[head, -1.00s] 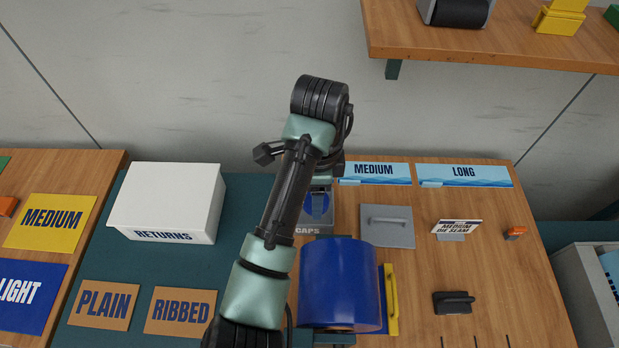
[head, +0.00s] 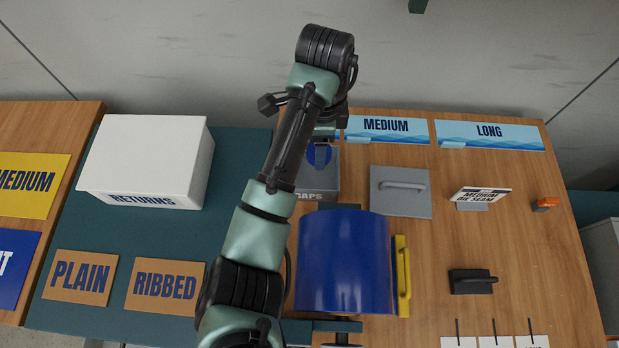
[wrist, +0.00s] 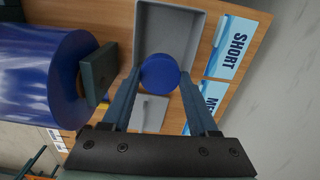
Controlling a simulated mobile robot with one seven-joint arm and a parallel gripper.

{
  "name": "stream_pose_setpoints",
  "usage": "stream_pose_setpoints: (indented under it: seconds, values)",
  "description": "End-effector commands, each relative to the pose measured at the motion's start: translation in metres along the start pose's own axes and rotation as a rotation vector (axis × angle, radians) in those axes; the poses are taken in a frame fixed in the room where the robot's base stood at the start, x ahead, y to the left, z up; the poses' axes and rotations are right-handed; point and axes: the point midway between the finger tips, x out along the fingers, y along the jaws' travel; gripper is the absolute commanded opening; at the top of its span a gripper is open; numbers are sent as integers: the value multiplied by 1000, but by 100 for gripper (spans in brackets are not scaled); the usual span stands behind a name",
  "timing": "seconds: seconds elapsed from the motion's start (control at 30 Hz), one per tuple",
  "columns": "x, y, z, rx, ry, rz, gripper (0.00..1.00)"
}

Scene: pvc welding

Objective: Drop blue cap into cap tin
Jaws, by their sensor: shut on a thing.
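The blue cap (wrist: 160,73) is a round disc between the two fingertips of my gripper (wrist: 160,80) in the wrist view. My gripper is shut on it. The cap tin (wrist: 142,20) is a grey open tray behind the cap in the wrist view, and its inside looks empty where it shows. In the head view the tin, marked CAPS (head: 327,188), is partly hidden by my arm. The blue cap (head: 319,156) shows there in front of the tin's far part. I cannot tell the exact height of the cap over the tin.
A large blue roll (head: 345,265) stands just in front of the tin, with a yellow handle (head: 402,275) beside it. A grey lid with a handle (head: 400,200) lies to the right. A white RETURNS box (head: 150,160) is at the left. MEDIUM (head: 386,128) and LONG (head: 488,133) signs line the back.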

Motion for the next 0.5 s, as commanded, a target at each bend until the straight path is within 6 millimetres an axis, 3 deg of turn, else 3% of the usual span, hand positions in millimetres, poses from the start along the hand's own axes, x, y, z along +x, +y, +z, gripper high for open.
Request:
stream_pose_setpoints:
  seconds: [0.1, 0.4, 0.43, 0.5]
  values:
    - [11, 0, 0, 0, 0, -1, 9]
    - [10, 0, 0, 0, 0, -1, 9]
    - [10, 0, 0, 0, 0, -1, 65]
    - [10, 0, 0, 0, 0, -1, 78]
